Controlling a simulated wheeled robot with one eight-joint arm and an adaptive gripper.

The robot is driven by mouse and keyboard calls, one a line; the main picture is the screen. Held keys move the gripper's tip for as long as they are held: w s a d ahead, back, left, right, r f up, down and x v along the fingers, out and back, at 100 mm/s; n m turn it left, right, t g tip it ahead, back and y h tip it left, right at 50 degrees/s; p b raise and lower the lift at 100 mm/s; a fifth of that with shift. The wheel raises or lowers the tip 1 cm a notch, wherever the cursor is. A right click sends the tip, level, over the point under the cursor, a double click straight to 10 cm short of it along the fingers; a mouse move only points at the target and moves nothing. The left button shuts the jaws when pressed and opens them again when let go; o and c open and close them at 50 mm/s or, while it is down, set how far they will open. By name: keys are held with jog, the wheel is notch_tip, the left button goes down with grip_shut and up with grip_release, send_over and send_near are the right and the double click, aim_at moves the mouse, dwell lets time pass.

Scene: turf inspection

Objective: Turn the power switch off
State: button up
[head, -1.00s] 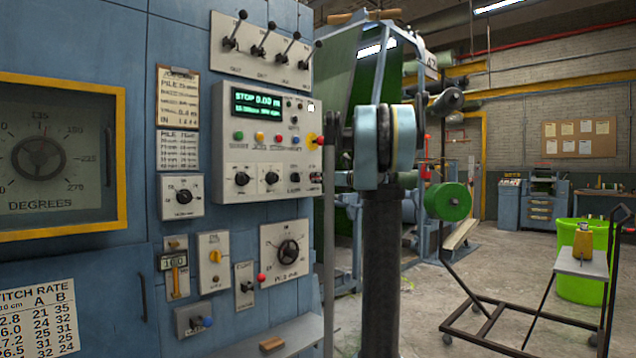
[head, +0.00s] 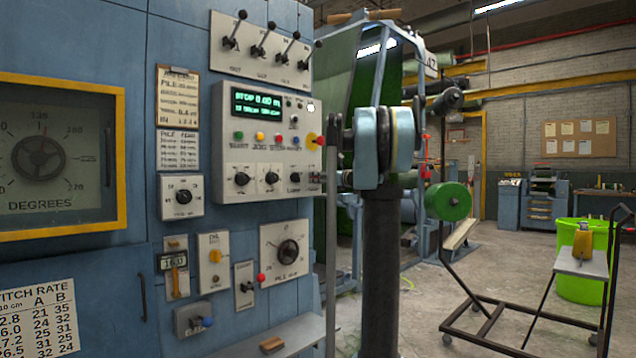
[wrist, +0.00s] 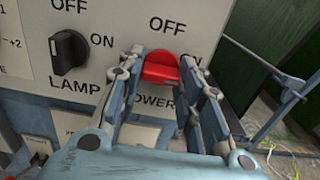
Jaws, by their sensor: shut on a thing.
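The power switch (wrist: 162,72) is a red knob on the pale control panel, with OFF printed above it and ON to its right, partly hidden by a finger. My gripper (wrist: 163,57) has a finger on each side of the knob and is shut on it. Where the knob points is hard to tell. In the head view my gripper (head: 318,178) is at the right edge of the control panel (head: 228,165), seen edge-on, and covers the switch.
The black LAMP knob (wrist: 68,50) is close on the left of the switch. A yellow-and-red button (head: 313,141) is above my gripper. A green bin (head: 585,285) and a cart (head: 500,310) stand on the open floor at the right.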

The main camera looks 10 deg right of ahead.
jog(key=shift+s+a+f+n, duration=0.1)
jog(key=shift+n, duration=8.9)
jog(key=o, duration=1.1)
jog(key=shift+c, duration=0.2)
